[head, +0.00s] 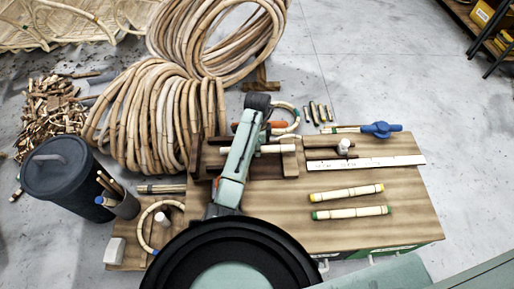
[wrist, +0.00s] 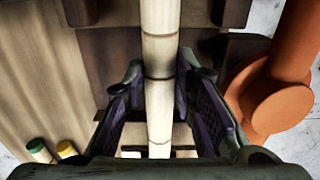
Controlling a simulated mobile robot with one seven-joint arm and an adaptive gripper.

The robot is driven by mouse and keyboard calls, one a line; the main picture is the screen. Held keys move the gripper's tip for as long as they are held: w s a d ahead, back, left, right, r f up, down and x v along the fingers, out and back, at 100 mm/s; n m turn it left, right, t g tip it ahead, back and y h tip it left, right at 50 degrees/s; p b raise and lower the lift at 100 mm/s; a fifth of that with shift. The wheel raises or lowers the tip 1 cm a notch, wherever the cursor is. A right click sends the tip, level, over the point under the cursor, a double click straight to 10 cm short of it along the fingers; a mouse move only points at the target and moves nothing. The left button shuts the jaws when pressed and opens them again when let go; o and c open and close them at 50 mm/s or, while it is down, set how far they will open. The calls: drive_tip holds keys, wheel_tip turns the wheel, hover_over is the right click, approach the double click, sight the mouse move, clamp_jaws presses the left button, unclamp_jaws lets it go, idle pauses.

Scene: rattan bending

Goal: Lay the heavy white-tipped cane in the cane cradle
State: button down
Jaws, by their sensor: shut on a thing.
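The pale jointed cane (head: 272,149) with a whitish end lies crosswise at the dark brown wooden cradle (head: 290,165) on the bench, left of the bench's middle. In the wrist view the cane (wrist: 160,45) runs up the picture between the fingers of my gripper (wrist: 160,88), which is shut on it. The dark cradle (wrist: 235,45) shows below and on both sides of the cane. I cannot tell whether the cane touches the cradle or hangs just above it. In the head view my arm hides the gripper and the middle of the cane.
Yellow-tipped (head: 345,192) and green-tipped (head: 350,212) canes lie on the bench (head: 400,222). A white ruler (head: 365,162) and a blue-handled tool (head: 380,130) lie behind them. An orange thing (wrist: 275,90) stands close right of my gripper. Rattan coils (head: 150,115) lie on the floor.

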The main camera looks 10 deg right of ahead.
drive_tip(key=shift+f, duration=0.5)
drive_tip(key=shift+f, duration=0.1)
drive_tip(key=c, duration=1.3)
unclamp_jaws()
wheel_tip(320, 180, up, 12)
drive_tip(key=shift+r+p, duration=0.15)
drive_tip(key=shift+p, duration=0.7)
